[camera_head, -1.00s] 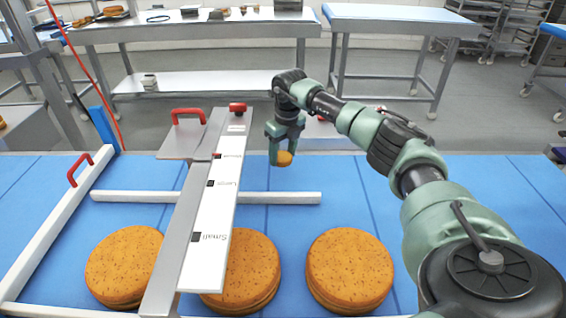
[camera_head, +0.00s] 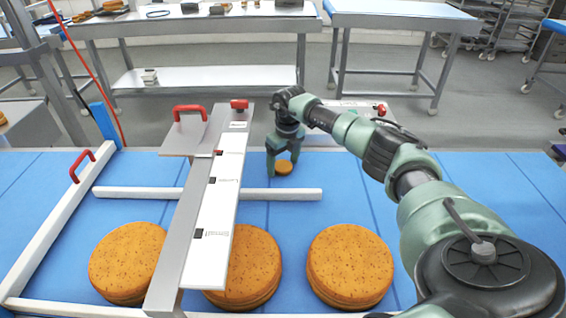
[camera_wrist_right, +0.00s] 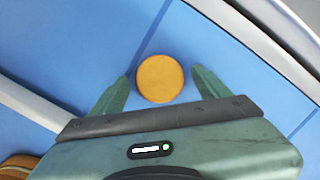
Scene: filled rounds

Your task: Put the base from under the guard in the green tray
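A small orange-brown round (camera_head: 284,168) lies on the blue surface, right of the long grey-and-white guard (camera_head: 220,190). It also shows in the right wrist view (camera_wrist_right: 160,78). My right gripper (camera_head: 285,160) is above it, with its fingers apart on either side; the wrist view shows gaps between round and fingers (camera_wrist_right: 160,88). A large brown round (camera_head: 255,265) is partly hidden under the guard. Another large round (camera_head: 120,262) is left of the guard, and a third (camera_head: 350,265) lies uncovered to the right. I see no green tray. My left gripper is out of view.
A white rail (camera_head: 285,194) crosses the blue surface in front of the small round. A white frame bar with a red handle (camera_head: 82,165) stands at the left. Bare blue surface (camera_head: 345,180) lies right of my right gripper. Steel tables stand behind.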

